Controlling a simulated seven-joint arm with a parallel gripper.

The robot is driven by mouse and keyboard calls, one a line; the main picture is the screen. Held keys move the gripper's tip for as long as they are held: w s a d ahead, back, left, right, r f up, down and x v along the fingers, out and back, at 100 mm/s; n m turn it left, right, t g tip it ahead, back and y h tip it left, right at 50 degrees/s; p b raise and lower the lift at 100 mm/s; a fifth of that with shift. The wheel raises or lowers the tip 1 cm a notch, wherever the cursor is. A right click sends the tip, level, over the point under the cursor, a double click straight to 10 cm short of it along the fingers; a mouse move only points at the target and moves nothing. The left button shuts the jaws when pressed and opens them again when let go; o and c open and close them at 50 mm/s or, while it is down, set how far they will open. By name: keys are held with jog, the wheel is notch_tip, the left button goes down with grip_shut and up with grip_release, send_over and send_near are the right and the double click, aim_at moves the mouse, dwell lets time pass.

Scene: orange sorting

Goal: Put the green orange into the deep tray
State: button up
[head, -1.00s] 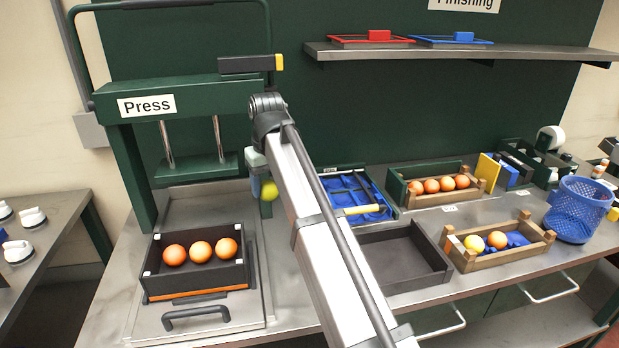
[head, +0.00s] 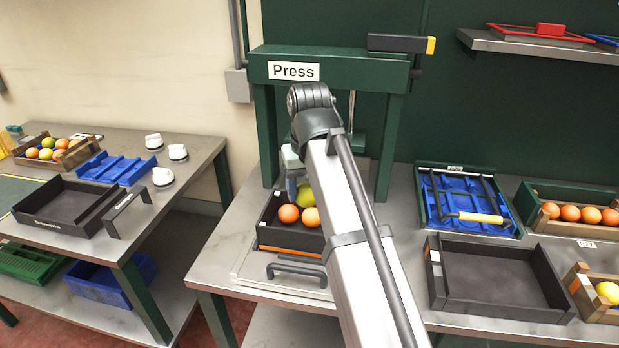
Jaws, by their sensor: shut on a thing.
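My gripper (head: 292,185) is shut on a yellow-green orange (head: 305,194), seen just right of the fingers and partly hidden by my arm. It appears over or just behind a black tray (head: 278,240) with an orange strip, under the press. Two orange fruits (head: 289,214) show in that tray; my arm hides its right part. I cannot tell whether the held fruit touches the tray or the fruits. Two other dark trays are empty: one (head: 555,290) on the bench right of my arm, one (head: 62,227) on the left table. Which is the deep tray is unclear.
The press (head: 330,72) stands over the tray. A blue tray (head: 510,232) with a yellow-handled tool and crates of oranges (head: 527,208) are at right. The left table holds a mixed fruit crate (head: 20,160), a blue rack (head: 118,168) and white knobs. A floor gap separates both tables.

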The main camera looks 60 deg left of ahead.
jog(key=shift+f, duration=5.9)
jog(key=o, duration=1.2)
jog(key=shift+r, duration=0.1)
jog(key=shift+r, duration=4.45)
